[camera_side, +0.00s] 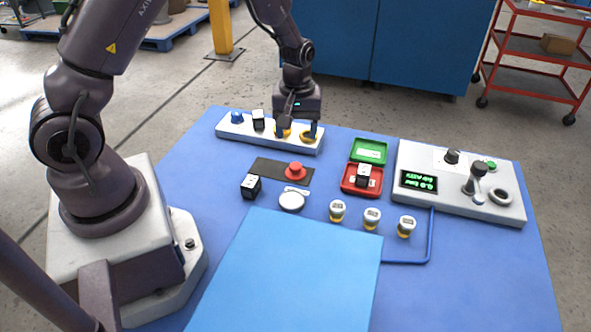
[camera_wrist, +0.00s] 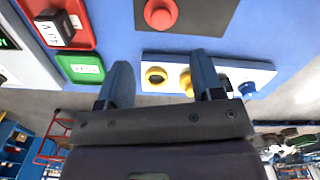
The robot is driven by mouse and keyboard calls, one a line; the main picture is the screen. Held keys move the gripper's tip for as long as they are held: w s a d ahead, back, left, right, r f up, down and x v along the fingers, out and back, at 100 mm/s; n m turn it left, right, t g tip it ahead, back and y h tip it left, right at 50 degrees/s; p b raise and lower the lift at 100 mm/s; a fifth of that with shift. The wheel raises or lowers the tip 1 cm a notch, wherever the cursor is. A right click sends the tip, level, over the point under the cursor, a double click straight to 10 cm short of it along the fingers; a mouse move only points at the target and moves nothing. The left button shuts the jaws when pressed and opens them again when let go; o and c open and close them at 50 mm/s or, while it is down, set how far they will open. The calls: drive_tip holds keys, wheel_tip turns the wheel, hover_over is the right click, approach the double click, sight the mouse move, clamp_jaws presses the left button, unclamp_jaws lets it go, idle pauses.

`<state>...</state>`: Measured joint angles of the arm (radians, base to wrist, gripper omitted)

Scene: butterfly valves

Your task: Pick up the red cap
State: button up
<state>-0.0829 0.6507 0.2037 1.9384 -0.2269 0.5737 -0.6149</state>
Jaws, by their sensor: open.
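The red cap (camera_side: 295,171) is a round knob-like piece on a dark flat plate (camera_side: 266,166) near the middle of the blue table. In the wrist view the red cap (camera_wrist: 160,14) shows at the top edge, partly cut off, on its dark plate (camera_wrist: 200,15). My gripper (camera_side: 297,131) points down at the white rack behind the cap, apart from the cap. In the wrist view my gripper (camera_wrist: 162,70) has its two fingers spread, with yellow pieces of the rack showing between them. I see nothing held.
The white rack (camera_side: 230,131) carries a blue piece, a black block and yellow pieces. A black cube (camera_side: 250,187) and a pale disc (camera_side: 291,201) lie in front. Red (camera_side: 348,187) and green (camera_side: 369,143) trays and a control box (camera_side: 440,206) stand to the right.

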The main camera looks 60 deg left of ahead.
sight(295, 165)
wheel_tip(295, 165, down, 10)
drive_tip(key=shift+s, duration=0.1)
drive_tip(key=c, duration=1)
